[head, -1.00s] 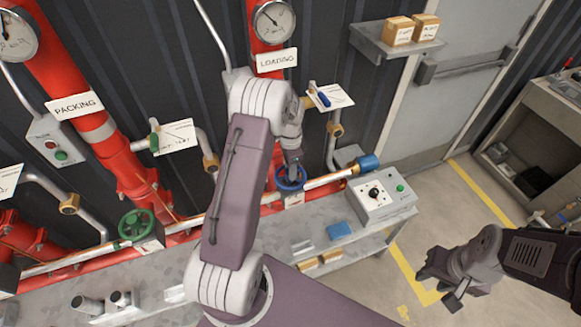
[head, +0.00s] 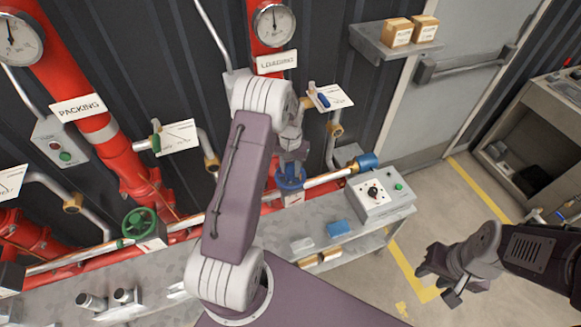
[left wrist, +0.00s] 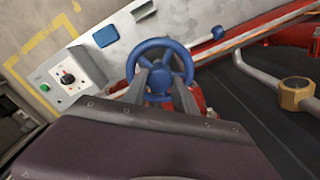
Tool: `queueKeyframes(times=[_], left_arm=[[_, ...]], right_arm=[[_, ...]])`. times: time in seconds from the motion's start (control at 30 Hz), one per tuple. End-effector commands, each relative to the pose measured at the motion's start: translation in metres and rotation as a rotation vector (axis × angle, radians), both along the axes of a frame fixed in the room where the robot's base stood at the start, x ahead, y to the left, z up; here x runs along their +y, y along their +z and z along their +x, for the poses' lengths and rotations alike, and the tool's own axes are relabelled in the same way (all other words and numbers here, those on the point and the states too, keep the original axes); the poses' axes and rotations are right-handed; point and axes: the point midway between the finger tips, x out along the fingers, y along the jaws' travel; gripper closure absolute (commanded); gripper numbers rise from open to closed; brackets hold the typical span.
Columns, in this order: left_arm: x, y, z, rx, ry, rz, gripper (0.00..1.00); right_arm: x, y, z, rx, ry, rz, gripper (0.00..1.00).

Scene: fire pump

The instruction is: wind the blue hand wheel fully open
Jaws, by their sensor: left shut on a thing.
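The blue hand wheel (head: 289,186) sits on the pipe below the LOADING sign, partly hidden by my left gripper in the head view. In the left wrist view the wheel (left wrist: 162,43) shows its round rim, spokes and hub. My left gripper (head: 291,172) is at the wheel. Its two fingers (left wrist: 160,78) reach onto the wheel, one on each side of the hub, and it is shut on it. The exact contact is hard to see. My right gripper (head: 440,283) hangs empty over the floor at the right, its fingers apart.
A grey control box (head: 374,197) with a knob and green button stands right of the wheel. A blue-capped pipe end (head: 367,162) is beside it. A green hand wheel (head: 139,222) is at the left. A LOADING gauge (head: 274,25) hangs above. Open floor lies at the right.

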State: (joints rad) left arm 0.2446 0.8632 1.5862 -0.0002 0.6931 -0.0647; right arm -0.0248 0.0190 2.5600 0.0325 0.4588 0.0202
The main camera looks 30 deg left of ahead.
Motion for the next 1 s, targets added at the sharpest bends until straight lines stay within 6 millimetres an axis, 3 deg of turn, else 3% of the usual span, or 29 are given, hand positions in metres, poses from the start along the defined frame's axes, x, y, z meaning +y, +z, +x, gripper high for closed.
queueKeyframes(times=[0.1,0.2,0.57,0.8,1.0], left_arm=[[0.001,0.004,0.002,-0.006,0.247,0.002,1.00],[0.001,0.003,0.002,-0.006,0.386,0.002,1.00],[0.001,0.003,0.002,-0.007,0.467,0.002,1.00],[0.001,0.003,0.002,-0.008,0.965,0.001,1.00],[0.001,0.003,0.002,-0.009,1.132,0.000,1.00]], right_arm=[[0.000,0.006,0.000,0.000,0.000,0.000,0.64],[0.000,0.007,0.000,0.000,0.000,0.000,0.64],[0.000,0.008,0.000,0.000,0.000,0.000,0.64],[0.000,0.015,0.000,0.000,0.000,0.000,0.64],[0.000,0.015,0.000,0.000,0.000,0.000,0.64]])
